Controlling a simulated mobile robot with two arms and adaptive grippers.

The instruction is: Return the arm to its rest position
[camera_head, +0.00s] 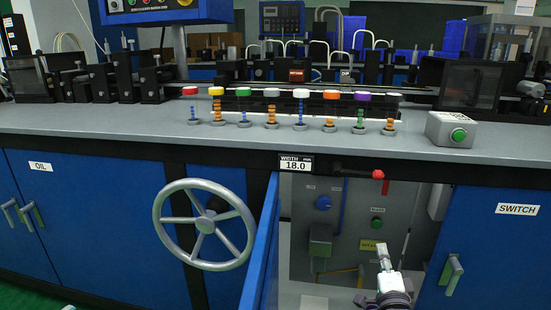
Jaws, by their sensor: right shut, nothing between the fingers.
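My right gripper (383,252) shows at the lower right, pointing up. It is shut and empty. It is in front of the open cabinet (300,255) below the bench top. A yellow label (368,245) on the cabinet's inner panel is just left of the fingertips. I cannot tell how far the fingertips are from the panel. Most of my right arm is out of the picture below.
A blue door (262,255) stands open left of the gripper, with a handwheel (205,225) further left. The cabinet holds a green button (376,222) and a grey box (321,238). The SWITCH door (505,250) is at right. Several coloured knobs (300,94) line the bench (100,122).

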